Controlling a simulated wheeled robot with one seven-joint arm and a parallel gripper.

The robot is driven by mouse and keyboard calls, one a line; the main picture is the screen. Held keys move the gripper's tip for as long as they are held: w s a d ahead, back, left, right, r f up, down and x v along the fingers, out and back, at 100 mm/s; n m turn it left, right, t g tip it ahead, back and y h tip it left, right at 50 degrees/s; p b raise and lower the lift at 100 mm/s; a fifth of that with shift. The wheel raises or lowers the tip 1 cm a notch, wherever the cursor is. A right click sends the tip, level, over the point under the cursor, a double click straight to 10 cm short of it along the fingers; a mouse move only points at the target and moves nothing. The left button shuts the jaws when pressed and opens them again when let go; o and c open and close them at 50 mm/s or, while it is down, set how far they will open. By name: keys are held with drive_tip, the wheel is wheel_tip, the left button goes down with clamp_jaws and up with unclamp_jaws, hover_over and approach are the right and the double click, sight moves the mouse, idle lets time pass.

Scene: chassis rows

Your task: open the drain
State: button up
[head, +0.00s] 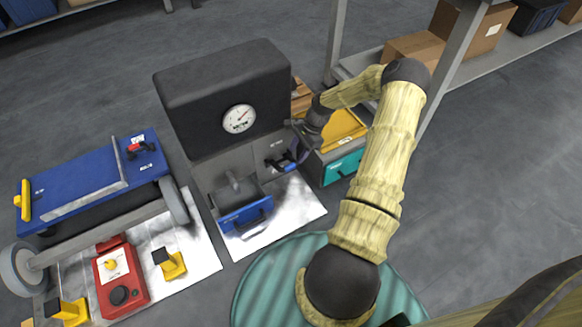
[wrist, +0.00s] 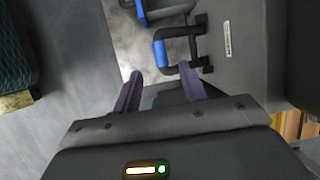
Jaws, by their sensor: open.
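A dark grey machine (head: 225,85) with a round dial stands in the middle of the head view. A small black lever with a blue grip (head: 284,161) sits on the right of its lower front, partly hidden by my gripper (head: 299,155). In the wrist view the lever's blue grip (wrist: 160,54) is just ahead of the fingertips and apart from them. My gripper (wrist: 162,82) is open, with nothing between its two fingers. No part clearly reads as a drain; a white label (wrist: 227,38) beside the lever is too small to read.
A grey bin with a blue front and handle (head: 246,215) sits left of the lever. A yellow and teal crate (head: 344,165) stands close on the right. A blue cart (head: 90,185) and red box (head: 121,280) are at left.

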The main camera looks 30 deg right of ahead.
sight(290, 166)
drive_tip(key=b+x, duration=0.3)
drive_tip(key=x, duration=0.3)
drive_tip(key=shift+a+f, duration=0.15)
drive_tip(key=shift+f, duration=0.25)
clamp_jaws()
